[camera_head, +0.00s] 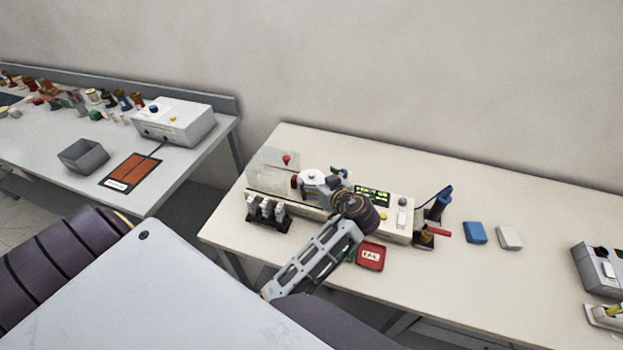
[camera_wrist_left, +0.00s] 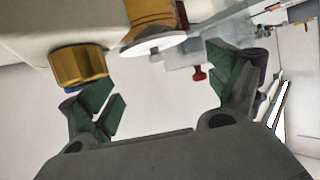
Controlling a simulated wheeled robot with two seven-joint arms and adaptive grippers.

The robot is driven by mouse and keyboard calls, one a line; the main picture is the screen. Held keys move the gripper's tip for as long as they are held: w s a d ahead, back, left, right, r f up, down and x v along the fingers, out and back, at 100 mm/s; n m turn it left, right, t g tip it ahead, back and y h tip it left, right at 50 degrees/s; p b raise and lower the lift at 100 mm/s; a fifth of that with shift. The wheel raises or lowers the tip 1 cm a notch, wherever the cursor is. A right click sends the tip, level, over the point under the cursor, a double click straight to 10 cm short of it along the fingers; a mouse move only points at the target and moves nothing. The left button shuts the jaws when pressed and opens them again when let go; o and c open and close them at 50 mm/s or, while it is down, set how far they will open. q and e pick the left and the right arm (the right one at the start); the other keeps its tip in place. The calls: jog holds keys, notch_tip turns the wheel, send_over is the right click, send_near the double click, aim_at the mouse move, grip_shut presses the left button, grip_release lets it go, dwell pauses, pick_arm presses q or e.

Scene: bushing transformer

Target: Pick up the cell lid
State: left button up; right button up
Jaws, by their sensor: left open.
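A clear box-like cover with a red knob (camera_head: 286,159) stands at the left end of the white machine (camera_head: 392,216); I take it for the cell lid, but cannot be sure. In the left wrist view, a red knob (camera_wrist_left: 199,74) on a clear part shows beside my right-hand finger. My left gripper (camera_wrist_left: 165,97) is open, with green pads and nothing visible between them. In the head view, my left gripper (camera_head: 322,183) is over the machine, right of the clear cover; its fingertips are hard to make out. My right gripper is not in view.
In the wrist view, a gold cylinder with a white disc (camera_wrist_left: 152,45) and a gold knob (camera_wrist_left: 78,66) are close to the fingers. A red tray (camera_head: 371,257), a blue block (camera_head: 475,232) and a white block (camera_head: 509,238) lie on the table. Its right middle is mostly free.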

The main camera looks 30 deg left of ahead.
aim_at(312, 175)
pick_arm(q)
jog(key=shift+w+a+f, duration=0.1)
jog(key=shift+a, duration=0.1)
dwell(0.3)
jog(key=shift+x, duration=2.6)
jog(key=shift+d+f, duration=0.1)
jog(key=shift+c, duration=0.4)
jog(key=c, duration=0.7)
